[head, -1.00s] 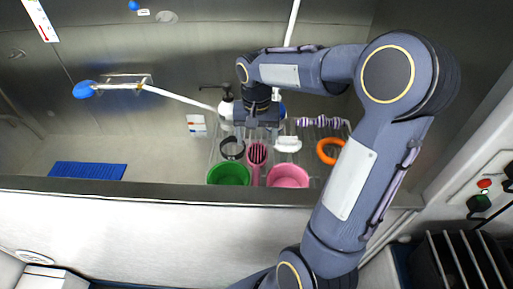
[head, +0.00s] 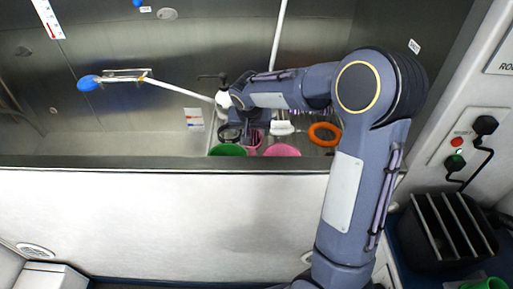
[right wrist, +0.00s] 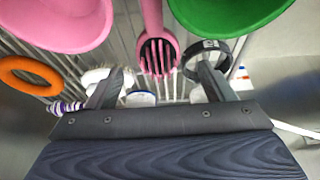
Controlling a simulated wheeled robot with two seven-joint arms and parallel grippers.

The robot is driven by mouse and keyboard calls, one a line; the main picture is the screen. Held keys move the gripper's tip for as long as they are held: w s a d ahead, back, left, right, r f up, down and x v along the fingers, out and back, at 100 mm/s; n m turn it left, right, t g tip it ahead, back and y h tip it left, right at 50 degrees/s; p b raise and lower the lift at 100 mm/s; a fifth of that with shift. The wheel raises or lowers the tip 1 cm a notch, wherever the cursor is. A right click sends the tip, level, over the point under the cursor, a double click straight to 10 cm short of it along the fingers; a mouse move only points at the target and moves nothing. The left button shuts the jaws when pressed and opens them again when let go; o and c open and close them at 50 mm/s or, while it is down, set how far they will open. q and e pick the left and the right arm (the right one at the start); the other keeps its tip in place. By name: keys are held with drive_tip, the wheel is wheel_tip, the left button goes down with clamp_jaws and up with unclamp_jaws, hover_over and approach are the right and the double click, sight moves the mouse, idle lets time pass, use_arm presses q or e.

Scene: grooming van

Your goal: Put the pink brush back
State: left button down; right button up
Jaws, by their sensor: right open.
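The pink brush (head: 254,137) lies on the wire rack in the tub, between the green bowl (head: 228,150) and the pink bowl (head: 282,150). My right gripper (right wrist: 160,82) is open and empty. Its two fingers are spread to either side of the brush head's line, apart from the brush. In the head view my right gripper (head: 241,122) hangs over the rack, partly covering the brush. My left gripper is out of view.
A black ring (right wrist: 207,58), an orange ring (right wrist: 32,75) and a white brush (head: 281,128) sit close by on the rack. A white bottle (head: 223,99) stands behind. The tub's front edge (head: 120,162) lies between me and the rack. The tub's left side looks clear.

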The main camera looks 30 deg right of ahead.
sight(253, 141)
drive_tip(key=x, duration=0.2)
drive_tip(key=s+x, duration=0.1)
drive_tip(key=x, duration=0.1)
drive_tip(key=shift+w+f, duration=0.1)
drive_tip(key=shift+f, duration=0.35)
drive_tip(key=shift+w+d+f, duration=0.1)
drive_tip(key=shift+w+f, duration=0.05)
drive_tip(key=shift+f, duration=0.15)
drive_tip(key=c, duration=1.2)
drive_tip(key=shift+c, duration=0.3)
